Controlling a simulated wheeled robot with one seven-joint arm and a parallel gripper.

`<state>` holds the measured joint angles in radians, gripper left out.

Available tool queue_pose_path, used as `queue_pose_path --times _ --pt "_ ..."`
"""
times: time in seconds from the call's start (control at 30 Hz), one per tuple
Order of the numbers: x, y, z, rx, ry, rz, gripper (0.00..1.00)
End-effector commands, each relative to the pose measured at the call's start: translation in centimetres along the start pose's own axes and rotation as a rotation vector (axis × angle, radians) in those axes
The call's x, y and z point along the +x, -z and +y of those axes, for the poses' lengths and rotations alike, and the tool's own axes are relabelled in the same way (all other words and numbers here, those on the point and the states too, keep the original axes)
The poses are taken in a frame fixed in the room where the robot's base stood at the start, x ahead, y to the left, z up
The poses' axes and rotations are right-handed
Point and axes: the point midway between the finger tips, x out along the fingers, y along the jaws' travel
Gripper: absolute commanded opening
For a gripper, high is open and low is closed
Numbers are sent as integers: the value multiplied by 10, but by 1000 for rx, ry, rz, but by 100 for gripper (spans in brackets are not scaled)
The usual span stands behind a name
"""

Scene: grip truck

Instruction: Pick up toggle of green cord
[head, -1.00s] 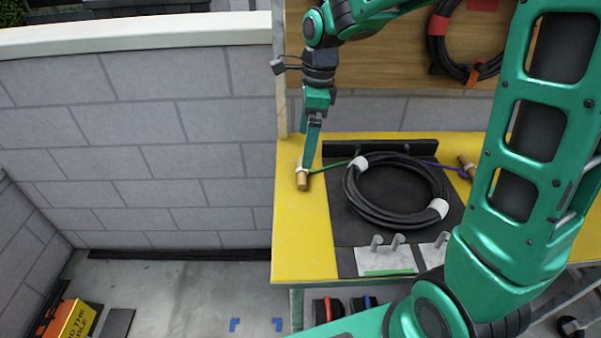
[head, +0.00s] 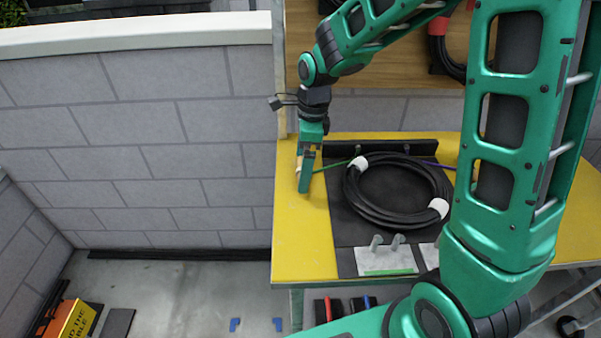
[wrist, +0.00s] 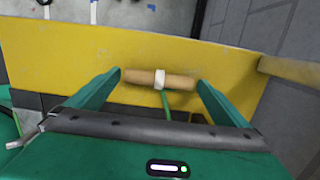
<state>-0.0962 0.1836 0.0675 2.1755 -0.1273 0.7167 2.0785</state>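The toggle is a short tan wooden peg with a white band at its middle, seen in the wrist view (wrist: 142,77). The green cord (wrist: 166,104) runs from the band toward my gripper's body. In the head view the green cord (head: 332,165) leads to the coiled black cable (head: 352,197) on the table's dark panel. My gripper (wrist: 160,79) is open, its fingertips at either end of the toggle; I cannot tell whether they touch it. In the head view my gripper (head: 304,188) is low over the yellow tabletop and hides most of the toggle.
A wooden board (head: 400,65) and a grey block wall (head: 150,130) rise behind.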

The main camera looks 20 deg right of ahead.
Motion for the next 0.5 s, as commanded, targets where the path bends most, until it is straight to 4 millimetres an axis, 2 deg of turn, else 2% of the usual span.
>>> queue_pose_path --times 0.03,0.13,0.5 --pt "0 0 0 0 0 0 88" --pt "0 0 0 0 0 0 64" --pt "-3 0 0 0 1 0 63"
